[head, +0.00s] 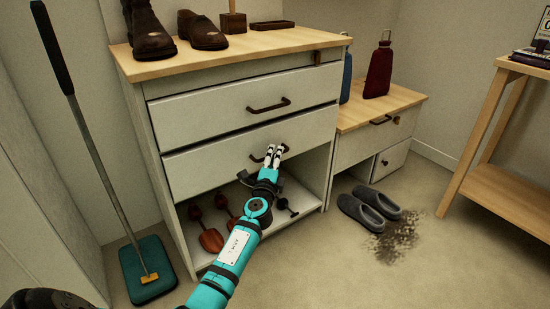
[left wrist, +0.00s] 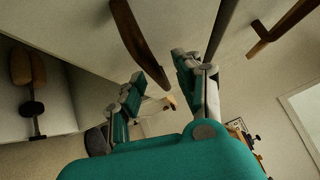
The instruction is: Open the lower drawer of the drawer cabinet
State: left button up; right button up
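The white drawer cabinet (head: 140,130) has a wooden top and two drawers above an open shelf. The upper drawer (head: 215,107) is shut and has a dark bar handle (head: 269,105). The lower drawer (head: 205,165) looks shut. My left gripper (head: 274,151) is at the lower drawer's handle (head: 256,158) and covers part of it. In the left wrist view my gripper (left wrist: 158,82) has its fingers apart. The brown lower handle (left wrist: 135,38) reaches down towards the gap between them; contact cannot be told. The upper handle (left wrist: 285,25) shows at top right. My right gripper is out of view.
Boots (head: 150,32) stand on the cabinet top. Shoe trees (head: 210,238) lie in the open shelf below my arm. A lower cabinet (head: 350,150), grey slippers (head: 370,207) and dirt (head: 393,240) are to the right.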

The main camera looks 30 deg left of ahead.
pick_arm(q)
jog(key=shift+w+a+r, duration=0.1)
jog(key=shift+w+a, duration=0.15)
jog(key=shift+w, duration=0.3)
grip_shut()
